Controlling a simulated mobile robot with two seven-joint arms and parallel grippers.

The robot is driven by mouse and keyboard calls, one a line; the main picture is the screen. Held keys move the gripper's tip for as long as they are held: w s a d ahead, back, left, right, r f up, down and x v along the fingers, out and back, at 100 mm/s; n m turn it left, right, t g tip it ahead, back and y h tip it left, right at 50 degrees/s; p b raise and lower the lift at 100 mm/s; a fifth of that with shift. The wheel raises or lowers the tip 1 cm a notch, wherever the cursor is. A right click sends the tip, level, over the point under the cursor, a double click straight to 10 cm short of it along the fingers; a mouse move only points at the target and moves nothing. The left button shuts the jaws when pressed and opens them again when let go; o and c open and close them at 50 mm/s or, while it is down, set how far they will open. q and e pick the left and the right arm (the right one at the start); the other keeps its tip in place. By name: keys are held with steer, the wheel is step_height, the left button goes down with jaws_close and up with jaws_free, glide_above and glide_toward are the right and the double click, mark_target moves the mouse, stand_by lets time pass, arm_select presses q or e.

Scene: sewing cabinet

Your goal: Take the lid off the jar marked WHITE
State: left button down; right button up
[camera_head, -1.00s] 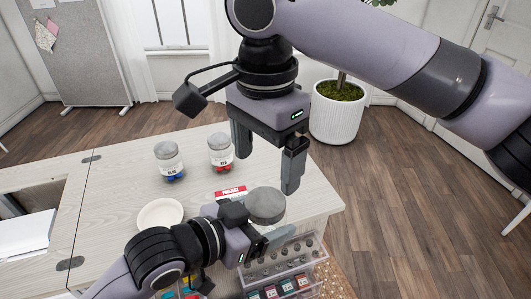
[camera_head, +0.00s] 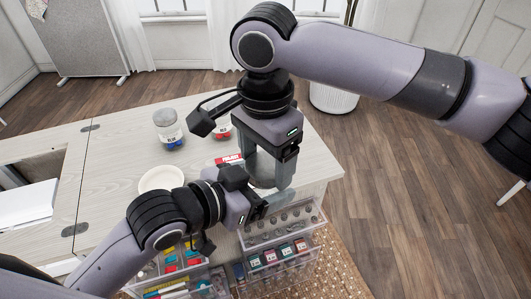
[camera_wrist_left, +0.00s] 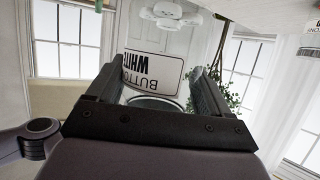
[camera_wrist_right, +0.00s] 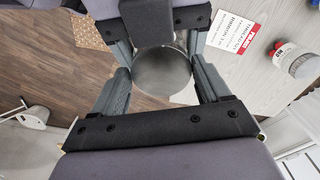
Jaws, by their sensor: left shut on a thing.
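The jar marked WHITE shows its upside-down label (camera_wrist_left: 150,68) in the left wrist view. My left gripper (camera_wrist_left: 155,92) is shut on the jar, with a finger on each side of it. In the head view the left gripper (camera_head: 268,197) is at the table's front edge, and the jar is mostly hidden. The jar's round grey lid (camera_wrist_right: 163,70) faces up in the right wrist view. My right gripper (camera_head: 266,183) points down over the jar, its fingers open on both sides of the lid. Any finger contact with the lid is not clear.
The BLUE jar (camera_head: 168,130), the partly hidden RED jar (camera_head: 222,130), a white bowl (camera_head: 160,179) and a red-marked card (camera_head: 229,158) are on the table. Open drawers of small goods (camera_head: 282,255) jut out below the front edge. The table's middle back is clear.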

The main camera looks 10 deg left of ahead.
steer(key=c, duration=0.7)
steer(key=shift+o, duration=0.2)
steer(key=n, duration=0.6)
steer(key=shift+n, duration=0.4)
steer(key=o, duration=1.2)
steer(key=shift+c, duration=0.2)
steer(key=shift+r, duration=0.1)
